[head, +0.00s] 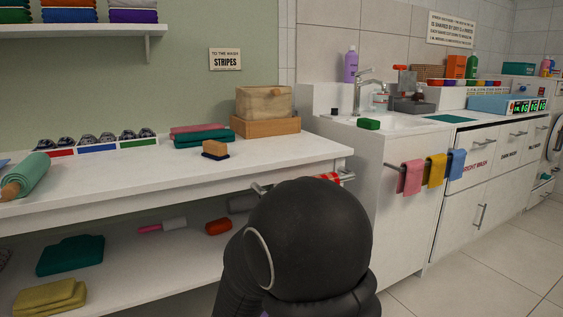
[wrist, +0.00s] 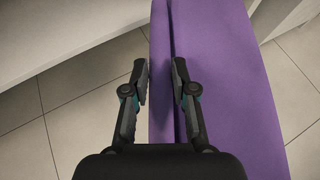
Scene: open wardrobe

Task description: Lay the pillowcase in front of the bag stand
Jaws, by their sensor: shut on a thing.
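A purple cloth, which looks like the pillowcase (wrist: 228,75), hangs at my gripper (wrist: 160,80) in the wrist view. My gripper is shut on a fold of it, with one finger on each side. The cloth runs from the top of the view down to the right side, above the tiled floor. In the head view my dark arm hides the gripper and nearly all of the cloth. I see no bag stand in either view.
A white worktop (head: 95,183) with a lower shelf (head: 125,275) stands on the left. A white sink cabinet (head: 375,225) with pink, yellow and blue towels on its rail stands at the right. Tiled floor (head: 480,270) is clear at the lower right.

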